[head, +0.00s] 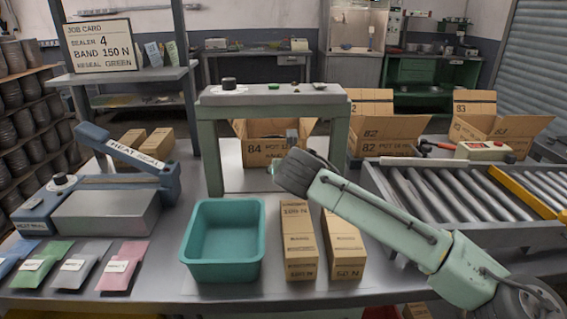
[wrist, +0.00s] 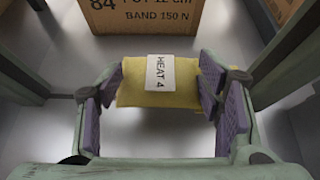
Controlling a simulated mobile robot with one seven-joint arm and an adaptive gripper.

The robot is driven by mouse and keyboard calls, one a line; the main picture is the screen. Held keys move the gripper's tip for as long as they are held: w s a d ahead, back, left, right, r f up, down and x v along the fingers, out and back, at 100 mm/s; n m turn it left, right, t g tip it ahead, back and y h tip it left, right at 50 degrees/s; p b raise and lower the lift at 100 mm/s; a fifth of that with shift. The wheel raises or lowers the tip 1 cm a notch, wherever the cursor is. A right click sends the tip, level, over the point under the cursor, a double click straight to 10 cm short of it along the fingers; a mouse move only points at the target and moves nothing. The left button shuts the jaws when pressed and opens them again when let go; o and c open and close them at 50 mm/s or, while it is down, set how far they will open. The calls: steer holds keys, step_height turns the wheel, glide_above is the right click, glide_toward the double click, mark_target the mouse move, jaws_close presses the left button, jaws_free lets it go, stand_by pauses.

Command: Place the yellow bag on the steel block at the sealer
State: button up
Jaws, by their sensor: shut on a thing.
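The yellow bag (wrist: 135,85) shows in the wrist view with a white label reading HEAT 4. My gripper (wrist: 160,90) is shut on it, with purple pads at its left and right ends. In the head view my gripper (head: 282,172) is at the green frame's opening, and the bag is hidden. The heat sealer (head: 130,155) stands at the left of the bench, its arm raised. The steel block (head: 107,213) sits in front of it, with a bare top, well left of my gripper.
The green frame (head: 215,155) rises around my gripper. Blue, green, grey and pink bags (head: 122,268) lie at the front left. A roller conveyor (head: 440,190) is at right.

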steer(key=p+x, duration=0.1)
steer(key=x, duration=0.5)
steer(key=shift+w+f, duration=0.1)
steer(key=shift+w, duration=0.3)
steer(key=shift+p+x, duration=0.65)
steer(key=shift+x, duration=0.55)
steer(key=shift+w+f, duration=0.25)
steer(key=shift+f, duration=0.3)
steer(key=shift+f, duration=0.1)
steer(key=o, duration=1.2)
